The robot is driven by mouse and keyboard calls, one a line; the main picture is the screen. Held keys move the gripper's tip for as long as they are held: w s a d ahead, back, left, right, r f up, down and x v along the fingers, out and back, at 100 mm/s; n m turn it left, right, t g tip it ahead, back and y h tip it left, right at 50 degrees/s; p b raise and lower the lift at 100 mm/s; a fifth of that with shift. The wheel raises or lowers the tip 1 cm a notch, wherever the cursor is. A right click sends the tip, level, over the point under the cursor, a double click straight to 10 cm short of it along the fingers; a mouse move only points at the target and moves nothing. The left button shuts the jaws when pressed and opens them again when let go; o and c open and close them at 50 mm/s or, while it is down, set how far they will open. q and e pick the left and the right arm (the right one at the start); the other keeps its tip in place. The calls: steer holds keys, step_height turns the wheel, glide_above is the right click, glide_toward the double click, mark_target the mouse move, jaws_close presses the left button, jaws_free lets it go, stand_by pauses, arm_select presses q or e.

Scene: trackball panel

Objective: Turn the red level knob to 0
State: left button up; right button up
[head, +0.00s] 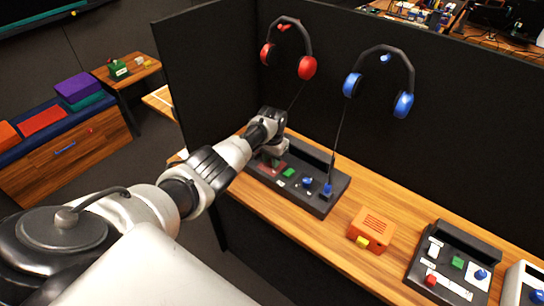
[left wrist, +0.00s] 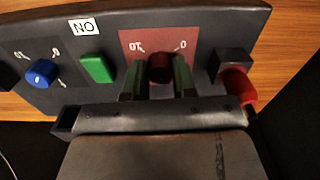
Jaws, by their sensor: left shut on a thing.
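The red level knob (left wrist: 160,68) sits on a dark red square of the black panel (left wrist: 212,30), between a "10" mark and a "0" mark in the left wrist view. My left gripper (left wrist: 157,80) is shut on this knob, one finger on each side. I cannot make out where the knob points. In the head view, my left gripper (head: 272,152) reaches down over the left part of the panel (head: 325,207) and hides the red knob. The red square (head: 268,169) shows partly beside it. My right gripper is not in view.
The panel also has a green button (left wrist: 97,68), a blue knob (left wrist: 42,73) and a red plug (left wrist: 238,86). Red headphones (head: 288,45) and blue headphones (head: 380,78) hang on the black partition. An orange box (head: 371,230) stands to the right on the wooden desk.

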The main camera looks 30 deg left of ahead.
arm_select(q)
steer(key=n+p, duration=0.1)
steer(key=n, duration=0.4)
steer(key=shift+n, duration=0.3)
steer(key=n+p, duration=0.1)
steer(key=n, duration=0.9)
steer(key=shift+n, duration=0.4)
steer(key=n, duration=0.5)
steer(key=shift+r+n, duration=0.1)
steer(key=shift+n, duration=0.3)
steer(key=shift+w, duration=0.1)
steer(key=o, duration=0.9)
